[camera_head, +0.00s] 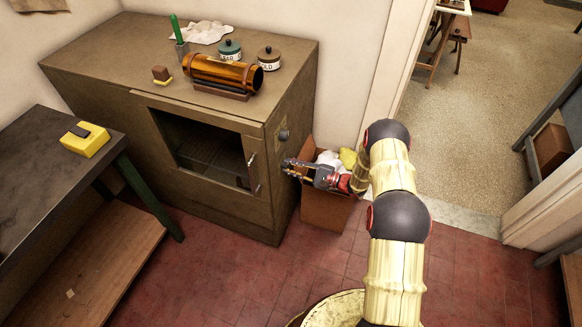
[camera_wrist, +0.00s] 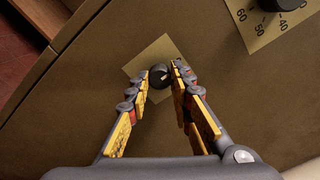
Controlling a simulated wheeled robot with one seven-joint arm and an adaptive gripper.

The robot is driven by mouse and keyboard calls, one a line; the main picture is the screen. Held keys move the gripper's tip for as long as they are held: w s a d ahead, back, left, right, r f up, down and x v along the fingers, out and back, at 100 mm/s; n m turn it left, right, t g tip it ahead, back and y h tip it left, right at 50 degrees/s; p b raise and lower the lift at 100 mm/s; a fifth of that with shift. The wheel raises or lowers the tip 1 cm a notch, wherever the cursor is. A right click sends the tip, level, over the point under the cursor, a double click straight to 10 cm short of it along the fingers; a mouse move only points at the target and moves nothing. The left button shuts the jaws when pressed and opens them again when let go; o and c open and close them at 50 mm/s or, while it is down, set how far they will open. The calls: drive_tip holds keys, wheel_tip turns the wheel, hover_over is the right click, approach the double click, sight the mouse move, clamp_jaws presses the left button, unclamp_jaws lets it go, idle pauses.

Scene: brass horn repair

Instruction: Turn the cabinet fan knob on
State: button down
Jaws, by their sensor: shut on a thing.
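The cabinet (camera_head: 225,205) is a brown metal box with a windowed door, and its right side panel faces my arm. In the wrist view the small dark fan knob (camera_wrist: 159,78), with a pale mark on its face, sits on a square tan plate (camera_wrist: 155,53). My gripper (camera_wrist: 162,72) is shut on this knob, one fingertip on each side. In the head view my gripper (camera_head: 288,166) reaches the cabinet's right side, and the knob is hidden behind the fingers.
A larger numbered dial (camera_head: 283,135) sits above on the same panel; its plate shows in the wrist view (camera_wrist: 262,32). A cardboard box (camera_head: 325,212) with cloths stands beside the cabinet under my gripper. Jars and an amber cylinder (camera_head: 222,72) are on the cabinet top.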

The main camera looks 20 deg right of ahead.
drive_tip(key=shift+s+m, duration=0.1)
drive_tip(key=shift+m, duration=8.7)
drive_tip(key=c, duration=1.6)
unclamp_jaws()
drive_tip(key=shift+p, duration=0.3)
drive_tip(key=shift+d, duration=0.1)
